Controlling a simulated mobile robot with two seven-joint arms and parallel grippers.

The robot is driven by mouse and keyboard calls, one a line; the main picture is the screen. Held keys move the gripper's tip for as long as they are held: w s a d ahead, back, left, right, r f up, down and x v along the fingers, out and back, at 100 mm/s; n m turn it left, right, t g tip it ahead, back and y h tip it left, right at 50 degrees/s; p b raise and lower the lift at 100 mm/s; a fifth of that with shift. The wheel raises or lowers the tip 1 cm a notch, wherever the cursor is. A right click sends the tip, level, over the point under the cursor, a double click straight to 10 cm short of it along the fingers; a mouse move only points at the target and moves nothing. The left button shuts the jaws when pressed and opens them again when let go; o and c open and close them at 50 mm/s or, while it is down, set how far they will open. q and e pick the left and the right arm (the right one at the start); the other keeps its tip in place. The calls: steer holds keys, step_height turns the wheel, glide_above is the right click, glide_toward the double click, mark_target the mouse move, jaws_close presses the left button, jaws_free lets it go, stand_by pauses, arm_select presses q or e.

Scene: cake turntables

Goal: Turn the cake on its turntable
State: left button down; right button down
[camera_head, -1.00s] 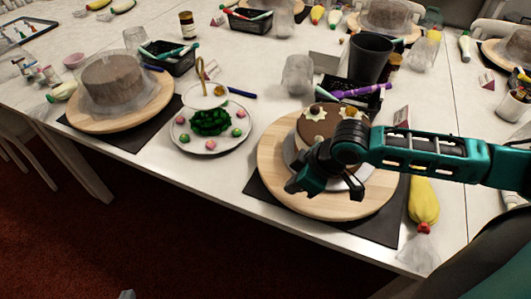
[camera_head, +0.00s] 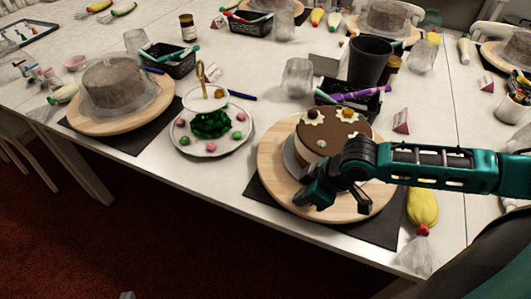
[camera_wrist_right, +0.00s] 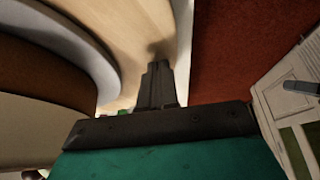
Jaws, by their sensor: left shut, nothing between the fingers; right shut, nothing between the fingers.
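The cake (camera_head: 330,130), brown on top with a pale side and white, dark and golden decorations, sits on a grey plate on the round wooden turntable (camera_head: 275,185). My right gripper (camera_head: 306,197) is over the turntable's front left part, in front of the cake, and hides part of both. In the right wrist view its fingers (camera_wrist_right: 158,84) are closed together and empty, over the pale wooden turntable (camera_wrist_right: 135,25). The cake's plate (camera_wrist_right: 75,35) curves past at the left, apart from the fingers. I cannot tell whether they touch the wood. Only a tip of my left gripper (camera_head: 127,295) shows at the bottom edge, shut.
A tiered sweets stand (camera_head: 212,140) stands left of the turntable. A second wooden turntable (camera_head: 140,122) with a wrapped cake is farther left. A yellow piping bag (camera_head: 422,203) lies at the right. A black basket (camera_head: 350,98) and black cup (camera_head: 369,60) stand behind.

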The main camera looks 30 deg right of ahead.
mark_target(329, 211)
steer(key=shift+s+d, duration=0.45)
steer(key=shift+s, duration=0.15)
steer(key=shift+s+d, duration=0.4)
steer(key=shift+s, duration=0.2)
steer(key=shift+s+d, duration=0.8)
steer(key=shift+d, duration=0.25)
steer(key=shift+s+d, duration=0.8)
steer(key=shift+d, duration=0.25)
steer(key=shift+r, duration=1.45)
step_height(329, 211, up, 6)
